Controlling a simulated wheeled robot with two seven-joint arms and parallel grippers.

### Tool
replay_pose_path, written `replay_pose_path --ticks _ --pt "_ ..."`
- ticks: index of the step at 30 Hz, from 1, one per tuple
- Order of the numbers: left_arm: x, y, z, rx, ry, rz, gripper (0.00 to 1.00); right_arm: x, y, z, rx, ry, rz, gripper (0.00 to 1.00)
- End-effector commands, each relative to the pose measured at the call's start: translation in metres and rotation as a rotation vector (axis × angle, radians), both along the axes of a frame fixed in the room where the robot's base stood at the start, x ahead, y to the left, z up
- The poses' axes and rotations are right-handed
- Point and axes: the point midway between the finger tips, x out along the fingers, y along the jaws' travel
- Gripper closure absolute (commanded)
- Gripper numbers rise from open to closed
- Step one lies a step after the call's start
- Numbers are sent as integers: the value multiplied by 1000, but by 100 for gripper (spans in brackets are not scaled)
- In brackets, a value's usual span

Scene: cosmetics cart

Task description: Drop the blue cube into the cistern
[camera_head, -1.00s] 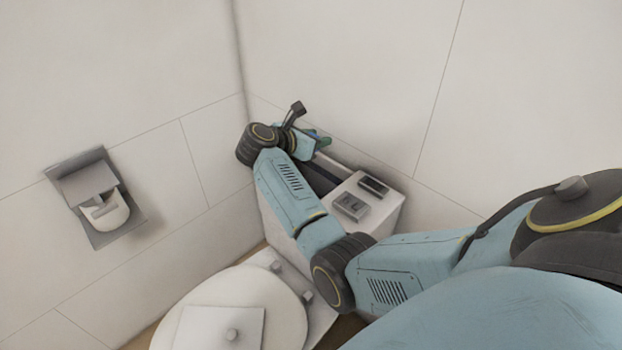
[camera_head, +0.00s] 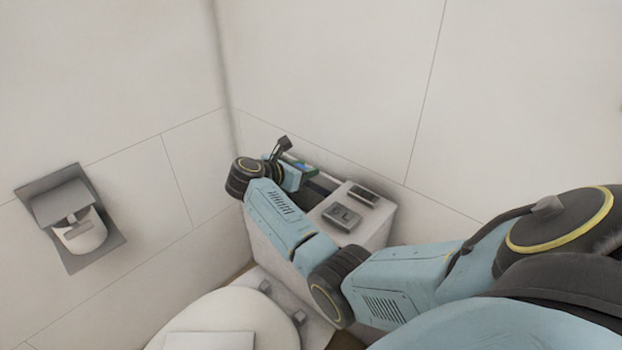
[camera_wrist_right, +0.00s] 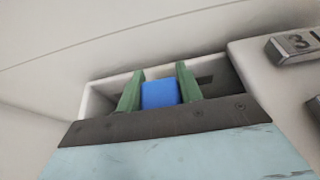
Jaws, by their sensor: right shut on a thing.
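The blue cube (camera_wrist_right: 159,94) shows in the right wrist view between the two green fingers of my right gripper (camera_wrist_right: 160,88), which is shut on it. Behind the cube is the open top of the white cistern (camera_wrist_right: 97,92). In the head view the cistern (camera_head: 375,228) stands against the wall, and my right gripper (camera_head: 303,166) is at its open part, partly hidden by my own wrist. I cannot tell from these views how deep the cube is relative to the rim. My left gripper is not in view.
Two small grey blocks, one (camera_head: 342,217) nearer and one (camera_head: 364,195) farther, lie on the closed part of the cistern top. The toilet lid (camera_head: 245,312) is in front. A paper holder (camera_head: 72,218) is on the left wall. Walls stand close behind the cistern.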

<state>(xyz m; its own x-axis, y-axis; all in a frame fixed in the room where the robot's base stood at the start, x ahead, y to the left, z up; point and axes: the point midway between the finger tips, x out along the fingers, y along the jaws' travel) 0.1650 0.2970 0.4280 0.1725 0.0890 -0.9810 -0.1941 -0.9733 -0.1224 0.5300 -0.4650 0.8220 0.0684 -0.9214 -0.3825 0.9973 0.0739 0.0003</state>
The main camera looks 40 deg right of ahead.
Motion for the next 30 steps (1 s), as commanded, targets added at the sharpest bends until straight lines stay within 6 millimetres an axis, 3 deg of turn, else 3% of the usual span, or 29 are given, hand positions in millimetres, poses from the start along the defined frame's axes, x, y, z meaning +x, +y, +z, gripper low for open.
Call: replay_pose_path --ticks 11,12,17,26,30 --pt "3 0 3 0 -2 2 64 0 0 -2 0 0 -1 87" --pt "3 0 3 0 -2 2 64 0 0 -2 0 0 -1 59" --pt "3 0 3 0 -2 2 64 0 0 -2 0 0 0 39" --pt "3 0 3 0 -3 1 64 0 2 -2 1 1 0 39" --pt "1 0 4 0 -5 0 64 -1 16 4 3 -1 2 39"
